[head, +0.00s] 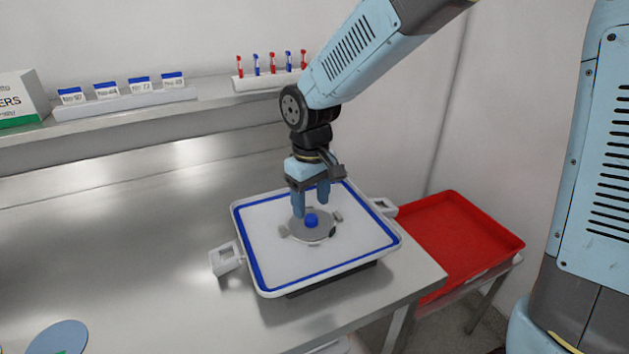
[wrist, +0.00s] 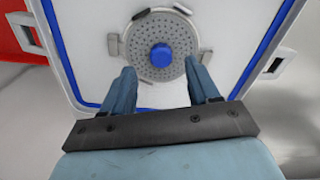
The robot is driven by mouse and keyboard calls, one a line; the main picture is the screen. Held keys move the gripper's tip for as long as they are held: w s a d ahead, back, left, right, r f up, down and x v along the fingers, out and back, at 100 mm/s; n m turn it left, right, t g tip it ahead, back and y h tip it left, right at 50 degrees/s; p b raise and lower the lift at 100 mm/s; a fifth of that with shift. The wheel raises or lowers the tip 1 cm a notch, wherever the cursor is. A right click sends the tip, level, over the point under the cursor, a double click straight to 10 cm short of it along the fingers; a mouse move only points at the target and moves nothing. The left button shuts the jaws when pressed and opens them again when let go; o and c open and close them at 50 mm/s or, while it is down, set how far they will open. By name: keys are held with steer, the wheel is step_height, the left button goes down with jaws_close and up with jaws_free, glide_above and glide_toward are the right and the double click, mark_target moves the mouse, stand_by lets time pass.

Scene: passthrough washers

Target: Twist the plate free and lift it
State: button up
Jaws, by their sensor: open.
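The plate (head: 312,229) is a round grey perforated disc with a blue knob (head: 311,220) at its centre. It lies in the middle of a white tray (head: 270,270) with a blue inner border. In the wrist view the plate (wrist: 152,30) has small grey tabs around its rim, and its blue knob (wrist: 161,55) shows clearly. My gripper (head: 311,202) points down above the plate. In the wrist view my gripper (wrist: 163,82) is open and empty, with its two fingers apart on either side of the knob's line. I see no contact with the knob.
The tray has side handles (head: 226,259) and sits at the right end of a steel bench (head: 130,240). A red tray (head: 460,235) stands lower to the right. Labelled blocks and a rack of pens (head: 268,82) line the back shelf. A blue-grey disc (head: 57,338) lies front left.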

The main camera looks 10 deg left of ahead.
mark_target(311, 217)
steer(key=shift+f, duration=1.85)
jaws_close()
steer(key=n, duration=0.3)
steer(key=shift+s, duration=0.1)
steer(key=n, duration=0.5)
steer(key=shift+s, duration=0.1)
steer(key=shift+r, duration=0.25)
steer(key=shift+r, duration=3.25)
